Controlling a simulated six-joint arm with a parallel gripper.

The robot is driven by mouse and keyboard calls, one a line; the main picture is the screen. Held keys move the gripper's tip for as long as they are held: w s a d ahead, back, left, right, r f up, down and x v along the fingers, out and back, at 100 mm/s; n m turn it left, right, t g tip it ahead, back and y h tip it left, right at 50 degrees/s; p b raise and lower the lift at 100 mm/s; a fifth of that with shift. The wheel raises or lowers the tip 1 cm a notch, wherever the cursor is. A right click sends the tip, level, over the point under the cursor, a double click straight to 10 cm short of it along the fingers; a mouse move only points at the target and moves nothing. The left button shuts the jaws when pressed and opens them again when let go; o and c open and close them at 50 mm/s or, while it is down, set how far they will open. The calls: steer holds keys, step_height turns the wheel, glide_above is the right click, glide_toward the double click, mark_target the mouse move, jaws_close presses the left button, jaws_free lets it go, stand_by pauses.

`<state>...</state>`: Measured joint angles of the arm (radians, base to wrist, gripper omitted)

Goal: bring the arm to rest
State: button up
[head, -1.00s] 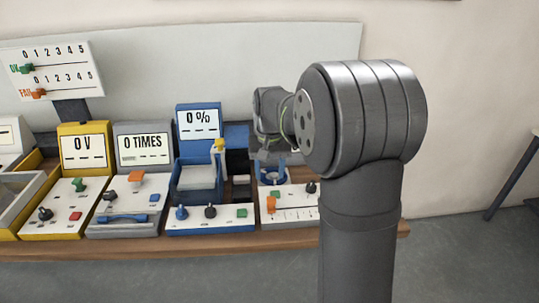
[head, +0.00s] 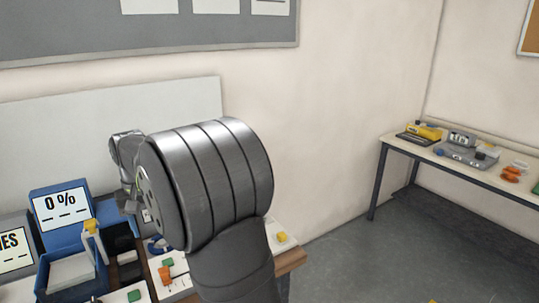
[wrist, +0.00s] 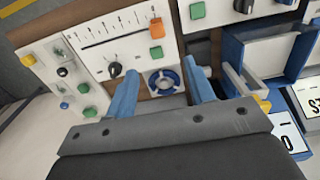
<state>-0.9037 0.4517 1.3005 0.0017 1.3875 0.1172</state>
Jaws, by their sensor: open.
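My gripper (wrist: 163,90) shows in the wrist view with its two blue fingers spread apart and nothing between them. It hangs over the bench equipment, with a round blue ring fixture (wrist: 164,81) visible just beyond and between the fingertips. In the head view my arm covers the middle of the picture, and the fingertips are hidden behind it.
A white panel with a scale and an orange slider (wrist: 156,28) lies ahead of the fingers.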

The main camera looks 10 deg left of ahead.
mark_target(162, 270)
step_height(162, 270, down, 18)
steer(key=shift+r, duration=0.25)
stand_by(0.3)
stand_by(1.3)
steer(key=o, duration=0.3)
steer(key=shift+w+r, duration=0.1)
steer(key=shift+r, duration=0.1)
steer(key=o, duration=0.7)
steer(key=shift+t, duration=0.7)
steer(key=w+r, duration=0.2)
steer(key=r, duration=0.1)
steer(key=w+r, duration=0.1)
steer(key=r, duration=0.1)
steer(key=shift+d+r, duration=0.1)
steer(key=shift+d, duration=0.2)
steer(key=shift+o, duration=0.6)
steer(key=w+d+r+t, duration=0.1)
steer(key=w+r, duration=0.1)
steer(key=r, duration=0.3)
steer(key=w+d+r+t+h, duration=0.1)
steer(key=w+r+t, duration=0.1)
steer(key=r, duration=0.4)
steer(key=shift+w+d, duration=0.35)
steer(key=shift+w, duration=0.3)
steer(key=x, duration=0.9)
steer(key=shift+f, duration=0.2)
steer(key=shift+w, duration=0.1)
steer(key=v, duration=1)
